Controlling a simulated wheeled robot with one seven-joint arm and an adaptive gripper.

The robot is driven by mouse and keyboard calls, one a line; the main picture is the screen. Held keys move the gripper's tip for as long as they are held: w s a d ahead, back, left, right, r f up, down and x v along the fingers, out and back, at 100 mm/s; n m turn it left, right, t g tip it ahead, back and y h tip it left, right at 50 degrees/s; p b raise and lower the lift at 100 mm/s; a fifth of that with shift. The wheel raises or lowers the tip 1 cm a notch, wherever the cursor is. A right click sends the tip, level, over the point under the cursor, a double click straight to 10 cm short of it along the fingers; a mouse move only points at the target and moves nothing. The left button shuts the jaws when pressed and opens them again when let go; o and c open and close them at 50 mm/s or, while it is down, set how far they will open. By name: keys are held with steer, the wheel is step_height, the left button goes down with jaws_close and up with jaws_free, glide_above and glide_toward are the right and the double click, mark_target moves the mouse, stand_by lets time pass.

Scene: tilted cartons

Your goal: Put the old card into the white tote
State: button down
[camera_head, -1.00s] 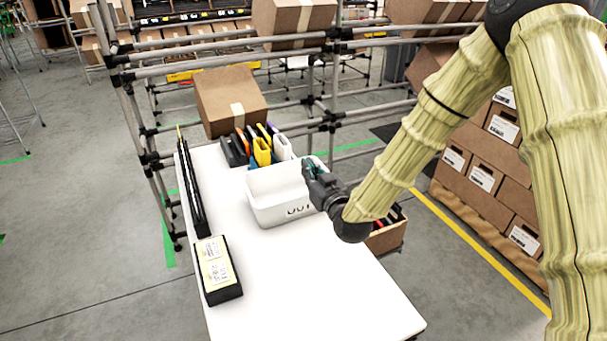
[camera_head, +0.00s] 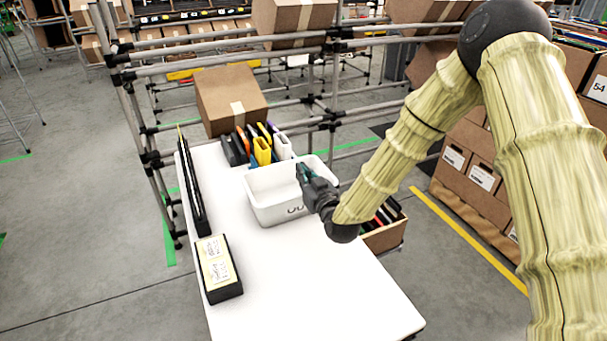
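The white tote (camera_head: 270,212) stands on the white table with dark marks on its front. The part of its inside that shows is bare white; my gripper hides some of the rest. My gripper (camera_head: 301,172) is over the tote's right side, its fingers pointing up and left in the picture. The fingers are small and dark, so I cannot tell whether they are open or hold anything. Pale yellow cards or labels with print (camera_head: 215,262) lie on a black box (camera_head: 226,292) at the table's left front. I cannot tell whether one is the old card.
Several coloured folders or holders (camera_head: 262,152) stand behind the tote. A long black rack (camera_head: 194,195) runs along the table's left edge. A carton with dark items (camera_head: 384,238) is right of the table. Pipe shelving with a tilted carton (camera_head: 230,97) rises behind. The front table is clear.

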steer(key=shift+f+b, duration=0.45)
steer(key=shift+f, duration=0.15)
steer(key=c, duration=2.2)
jaws_free()
steer(key=o, duration=0.6)
steer(key=shift+s+f, duration=0.1)
steer(key=shift+c, duration=0.2)
steer(key=shift+r+p, duration=0.45)
steer(key=shift+r, duration=0.05)
steer(key=v, duration=1.2)
steer(key=shift+r+b, duration=0.2)
steer(key=shift+b, duration=0.25)
